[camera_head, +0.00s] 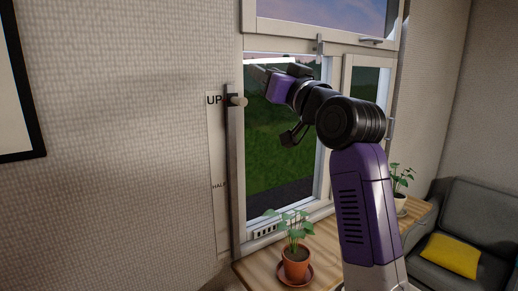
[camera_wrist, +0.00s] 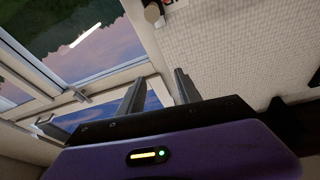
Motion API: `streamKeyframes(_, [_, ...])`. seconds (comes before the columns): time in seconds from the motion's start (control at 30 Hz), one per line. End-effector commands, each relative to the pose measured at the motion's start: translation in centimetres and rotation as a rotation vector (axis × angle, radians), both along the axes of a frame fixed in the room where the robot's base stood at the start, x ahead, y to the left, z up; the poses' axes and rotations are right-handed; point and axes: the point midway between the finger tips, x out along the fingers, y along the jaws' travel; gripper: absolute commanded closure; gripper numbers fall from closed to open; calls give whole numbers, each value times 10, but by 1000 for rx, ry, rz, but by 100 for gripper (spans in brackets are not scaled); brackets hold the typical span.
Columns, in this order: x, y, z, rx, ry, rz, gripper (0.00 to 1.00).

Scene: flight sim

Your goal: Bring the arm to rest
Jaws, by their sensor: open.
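My purple and black arm (camera_head: 362,205) is raised in front of the window, bent at a large black joint. My gripper (camera_head: 257,73) is at the upper left of the window opening, pointing left. In the wrist view my gripper (camera_wrist: 160,84) shows two dark fingers spread apart with nothing between them. In the head view a knob on a dark slider (camera_head: 237,100) sits by the "UP" label on the wall strip, a little below and left of the gripper. The knob also shows at the top of the wrist view (camera_wrist: 154,12), apart from the fingers.
The window frame (camera_head: 236,185) and a latch (camera_head: 319,45) are close to the arm. Below, a wooden sill table (camera_head: 255,272) bears a potted plant (camera_head: 295,262), with a second plant (camera_head: 400,204) behind the arm. A grey sofa (camera_head: 485,215) with a yellow cushion (camera_head: 450,255) stands at right.

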Motion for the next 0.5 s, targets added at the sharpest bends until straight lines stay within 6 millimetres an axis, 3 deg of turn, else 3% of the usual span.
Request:
streamKeyframes(0.03, [-1, -6, -17, 12, -12, -20, 59])
streamKeyframes(0.27, [-19, -35, -73, 54, -78, -108, 59])
streamKeyframes(0.5, [-59, -71, -168, 74, -106, -213, 59])
